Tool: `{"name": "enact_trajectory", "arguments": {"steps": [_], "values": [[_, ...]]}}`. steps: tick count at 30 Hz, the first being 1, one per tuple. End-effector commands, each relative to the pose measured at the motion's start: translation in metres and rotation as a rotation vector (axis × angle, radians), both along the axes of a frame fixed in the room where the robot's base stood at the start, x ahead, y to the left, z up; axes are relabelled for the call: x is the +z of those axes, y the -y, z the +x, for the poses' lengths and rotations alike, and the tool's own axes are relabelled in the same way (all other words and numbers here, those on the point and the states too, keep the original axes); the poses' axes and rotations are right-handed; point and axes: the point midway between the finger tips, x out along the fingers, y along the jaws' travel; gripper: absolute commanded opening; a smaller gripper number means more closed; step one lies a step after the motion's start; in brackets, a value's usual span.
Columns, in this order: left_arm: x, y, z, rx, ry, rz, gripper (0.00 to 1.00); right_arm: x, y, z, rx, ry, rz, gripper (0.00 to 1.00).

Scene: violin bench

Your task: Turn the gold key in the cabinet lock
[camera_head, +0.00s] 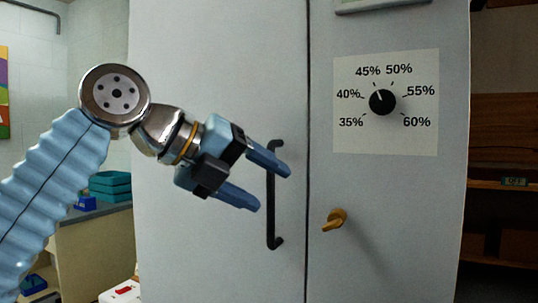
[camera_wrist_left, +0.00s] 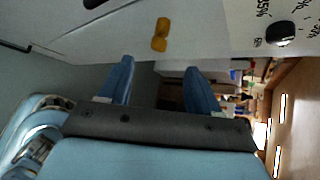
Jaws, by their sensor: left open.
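The gold key (camera_head: 335,219) sits in the lock on the right door of the grey cabinet (camera_head: 215,50), low and near the door seam. It also shows in the left wrist view as a gold shape (camera_wrist_left: 160,34), above and between the fingers. My left gripper (camera_head: 275,181) is open and empty. In the head view it is up and to the left of the key, in front of the black door handle (camera_head: 271,210). It is apart from the key. My right gripper is not in view.
A black dial (camera_head: 382,102) on a white percentage card (camera_head: 420,140) is on the right door above the key. The black handle stands out from the left door. Shelves (camera_head: 500,185) are at the far right; teal boxes (camera_head: 110,186) sit on a counter at left.

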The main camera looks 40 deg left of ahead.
Motion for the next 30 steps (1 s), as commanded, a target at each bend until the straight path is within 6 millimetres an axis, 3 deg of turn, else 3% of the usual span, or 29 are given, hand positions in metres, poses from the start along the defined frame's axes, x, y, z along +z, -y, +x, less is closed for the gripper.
{"name": "enact_trajectory", "arguments": {"steps": [4, 8, 21, 30], "values": [[0.002, 0.003, -0.002, -0.078, 0.014, 0.079, 0.63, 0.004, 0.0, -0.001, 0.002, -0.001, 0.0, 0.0], [-0.007, 0.008, 0.008, -0.083, 0.015, 0.085, 0.63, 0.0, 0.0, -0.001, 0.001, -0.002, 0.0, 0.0], [-0.053, 0.036, 0.081, -0.08, 0.014, 0.084, 0.63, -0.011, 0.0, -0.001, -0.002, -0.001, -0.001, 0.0], [-0.067, 0.045, 0.105, -0.078, 0.017, 0.083, 0.63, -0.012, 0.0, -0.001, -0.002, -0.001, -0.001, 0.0]]}}
